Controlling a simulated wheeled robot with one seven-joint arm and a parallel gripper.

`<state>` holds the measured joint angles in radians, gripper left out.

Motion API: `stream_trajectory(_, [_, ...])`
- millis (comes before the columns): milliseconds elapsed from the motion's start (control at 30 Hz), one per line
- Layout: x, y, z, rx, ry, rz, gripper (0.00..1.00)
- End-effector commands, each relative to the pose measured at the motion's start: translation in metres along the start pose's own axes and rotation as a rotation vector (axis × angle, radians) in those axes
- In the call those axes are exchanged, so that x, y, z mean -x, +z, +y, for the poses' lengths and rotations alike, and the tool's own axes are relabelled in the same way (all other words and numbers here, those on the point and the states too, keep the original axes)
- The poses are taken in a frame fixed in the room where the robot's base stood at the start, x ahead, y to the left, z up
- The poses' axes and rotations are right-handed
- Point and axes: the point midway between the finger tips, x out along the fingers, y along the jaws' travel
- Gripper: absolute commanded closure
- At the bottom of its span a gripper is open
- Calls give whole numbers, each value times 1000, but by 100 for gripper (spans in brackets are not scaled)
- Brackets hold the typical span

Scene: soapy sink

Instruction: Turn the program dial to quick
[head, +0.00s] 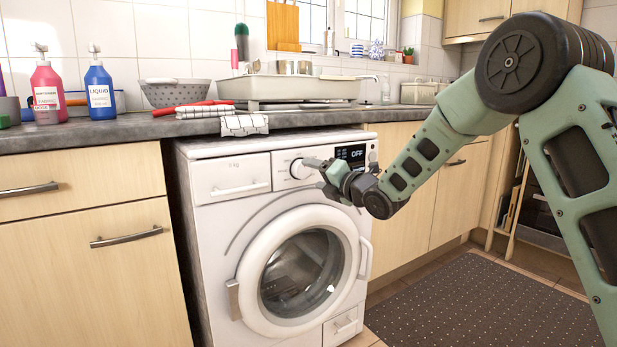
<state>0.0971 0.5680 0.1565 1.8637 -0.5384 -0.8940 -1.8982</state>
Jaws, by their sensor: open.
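The white washing machine (219,214) stands under the worktop with its round door closed. Its white program dial (298,169) is on the upper front panel, left of a dark display (351,153) that reads OFF. My gripper (308,164) is at the dial, its fingertips pointing left toward it and partly covering its right side. The gripper is open. I cannot tell whether the fingers touch the dial or straddle it. The dial's marks are too small to read.
The worktop (130,130) above holds a pink bottle (46,93), a blue bottle (99,90), a grey colander (173,92) and a checked cloth (244,125) hanging over the edge. A dark mat (480,305) lies on the floor at right.

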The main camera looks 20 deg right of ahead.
Motion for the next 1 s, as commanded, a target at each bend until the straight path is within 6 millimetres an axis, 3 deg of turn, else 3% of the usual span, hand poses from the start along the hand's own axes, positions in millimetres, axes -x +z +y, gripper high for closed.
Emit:
stream_trajectory(233, [-32, -1, 0, -1, 2, 0, 32])
stream_trajectory(633, [-38, 0, 0, -1, 0, 0, 32])
stream_trajectory(800, [-38, 0, 0, -1, 0, 0, 76])
stream_trajectory(1000, [-38, 0, 0, -6, 0, -1, 76])
